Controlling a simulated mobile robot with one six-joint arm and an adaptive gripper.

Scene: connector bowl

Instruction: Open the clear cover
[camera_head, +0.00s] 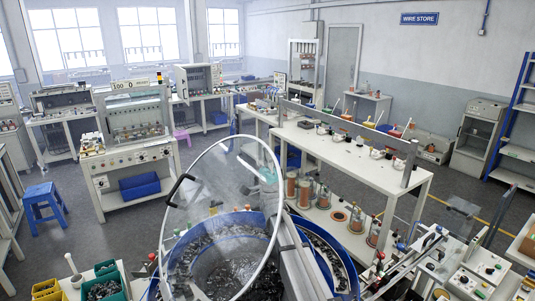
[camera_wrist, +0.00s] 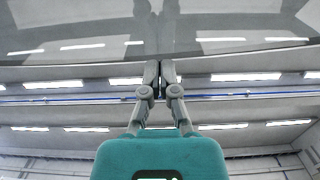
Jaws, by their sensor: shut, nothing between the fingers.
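The clear cover (camera_head: 222,205) is a round transparent disc with a pale rim. It stands steeply tilted up above the blue-rimmed bowl (camera_head: 187,242), and the bowl's front opening shows dark small parts. A black handle (camera_head: 178,189) sits on the cover's left side. My gripper (camera_head: 243,158) shows through the clear pane, behind the cover. In the wrist view my gripper (camera_wrist: 160,72) has its two fingers together with nothing between them. Their tips are at or very near a grey see-through surface (camera_wrist: 230,35), which looks like the cover; contact cannot be told.
Green bins (camera_head: 105,288) of small parts and a yellow bin (camera_head: 47,290) stand at the front left. A long white bench (camera_head: 350,165) runs behind the bowl to the right. A blue stool (camera_head: 45,200) stands on the left. Equipment (camera_head: 470,270) crowds the front right.

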